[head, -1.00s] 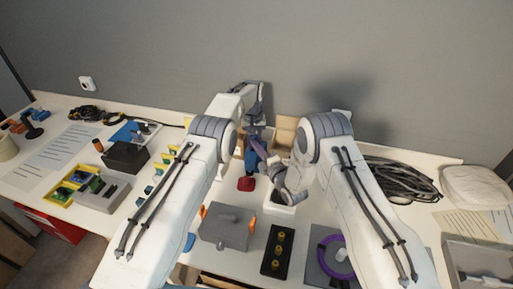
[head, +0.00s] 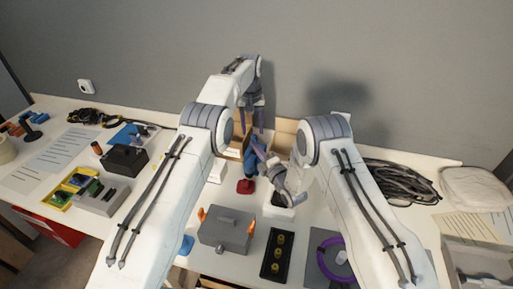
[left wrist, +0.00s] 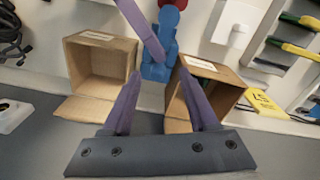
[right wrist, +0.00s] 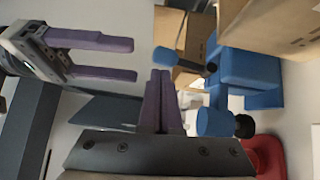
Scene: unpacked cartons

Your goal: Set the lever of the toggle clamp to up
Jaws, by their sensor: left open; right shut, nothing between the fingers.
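The blue toggle clamp (head: 251,160) stands between cardboard boxes at the back of the table, with a red part (head: 246,186) in front of it. In the right wrist view, the blue clamp body (right wrist: 250,75) shows with a blue-handled lever (right wrist: 168,61) extending left. My right gripper (head: 259,150) is shut and empty, its purple fingers beside the clamp; its fingertips (right wrist: 160,72) are just below the lever handle in that picture. My left gripper (head: 253,130) is open and empty, above and behind the clamp; its fingers also show in the left wrist view (left wrist: 163,85).
An open cardboard box (left wrist: 100,70) and a second box (left wrist: 215,90) flank the clamp closely. A grey box (head: 228,230), a black tray with yellow knobs (head: 277,255) and a purple ring (head: 327,262) lie nearer. A cable coil (head: 402,180) lies right.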

